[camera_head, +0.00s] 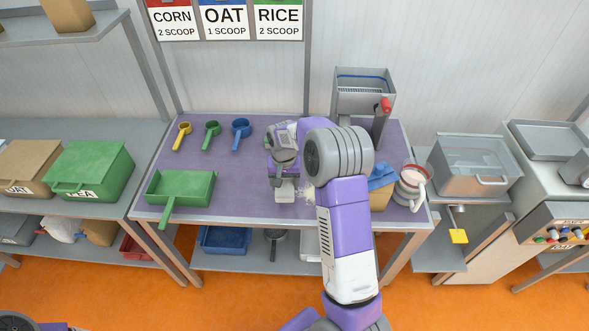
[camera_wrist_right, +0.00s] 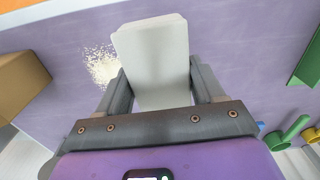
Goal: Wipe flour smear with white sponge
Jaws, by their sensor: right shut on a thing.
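The white sponge (camera_head: 285,193) is held in my right gripper (camera_head: 284,176), low over the purple tabletop (camera_head: 240,200). Whether it touches the top, I cannot tell. In the right wrist view the sponge (camera_wrist_right: 152,50) is a pale block between the two fingers of the gripper (camera_wrist_right: 158,88), which are shut on its sides. The flour smear (camera_head: 307,190) is a cream, grainy patch just right of the sponge in the head view, partly behind my arm. In the right wrist view the smear (camera_wrist_right: 101,66) lies left of the sponge. My left gripper is not in view.
A green tray (camera_head: 180,187) and yellow, green and blue scoops (camera_head: 212,131) are on the left of the table. A grey machine with a red knob (camera_head: 364,92) stands at the back right. A blue-topped box (camera_head: 382,180) and white jug (camera_head: 411,186) are at the right.

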